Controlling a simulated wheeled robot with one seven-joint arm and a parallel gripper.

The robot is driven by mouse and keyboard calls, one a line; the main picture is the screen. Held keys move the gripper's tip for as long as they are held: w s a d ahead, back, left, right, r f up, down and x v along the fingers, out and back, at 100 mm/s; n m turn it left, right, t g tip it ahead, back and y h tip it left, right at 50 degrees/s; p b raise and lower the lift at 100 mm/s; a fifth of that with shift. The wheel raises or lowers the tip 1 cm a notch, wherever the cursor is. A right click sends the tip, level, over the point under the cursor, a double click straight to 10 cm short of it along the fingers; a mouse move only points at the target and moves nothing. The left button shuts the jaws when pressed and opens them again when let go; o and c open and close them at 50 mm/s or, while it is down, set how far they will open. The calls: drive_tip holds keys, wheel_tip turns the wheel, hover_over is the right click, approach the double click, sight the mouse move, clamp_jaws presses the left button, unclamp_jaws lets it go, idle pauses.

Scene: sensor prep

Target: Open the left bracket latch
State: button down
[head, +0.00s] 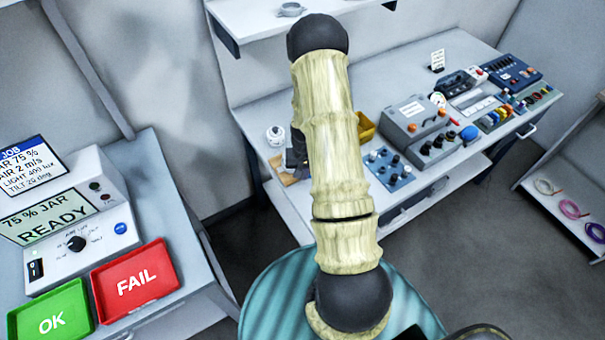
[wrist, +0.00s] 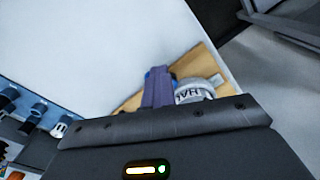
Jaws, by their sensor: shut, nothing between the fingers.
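My gripper (wrist: 158,74) shows in the wrist view as a narrow purple-grey pair of fingers, pressed together with nothing held. The fingers reach over a tan wooden board (wrist: 207,66) on the white bench. A white round part with dark lettering (wrist: 193,93) is just right of the fingers. A small blue part shows behind them; I cannot tell if it is the left bracket latch or if the fingers touch it. In the head view the board (head: 283,172) shows only in part beside my arm, and the latch cannot be made out there.
A white round object (head: 275,136) stands at the back left of the bench. A blue knob panel (head: 389,169), a grey instrument box (head: 417,122) and an orange-yellow bin (head: 366,127) are to the right. A control console (head: 75,232) with FAIL (head: 135,281) and OK (head: 50,317) trays is at left.

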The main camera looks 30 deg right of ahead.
drive_tip(key=shift+s+d+f, duration=0.5)
drive_tip(key=shift+s+d, duration=0.05)
drive_tip(key=shift+d, duration=0.15)
idle(0.5)
drive_tip(key=shift+w+d, duration=0.1)
drive_tip(key=shift+d, duration=0.15)
drive_tip(key=shift+w+d+f, duration=0.1)
drive_tip(key=shift+w+d, duration=0.05)
drive_tip(key=shift+d, duration=0.05)
drive_tip(key=shift+w, duration=0.1)
drive_tip(key=shift+a+r, duration=0.2)
drive_tip(key=shift+r, duration=0.05)
drive_tip(key=shift+w+d, duration=0.35)
drive_tip(key=shift+w, duration=0.05)
drive_tip(key=shift+w+d, duration=0.2)
drive_tip(key=shift+w, duration=0.1)
drive_tip(key=shift+r, duration=0.1)
drive_tip(key=shift+s+r+p, duration=0.2)
drive_tip(key=shift+r+p, duration=0.8)
drive_tip(key=shift+r, duration=0.5)
drive_tip(key=shift+s+r+p, duration=0.15)
drive_tip(key=shift+r+p, duration=0.85)
drive_tip(key=shift+r, duration=0.45)
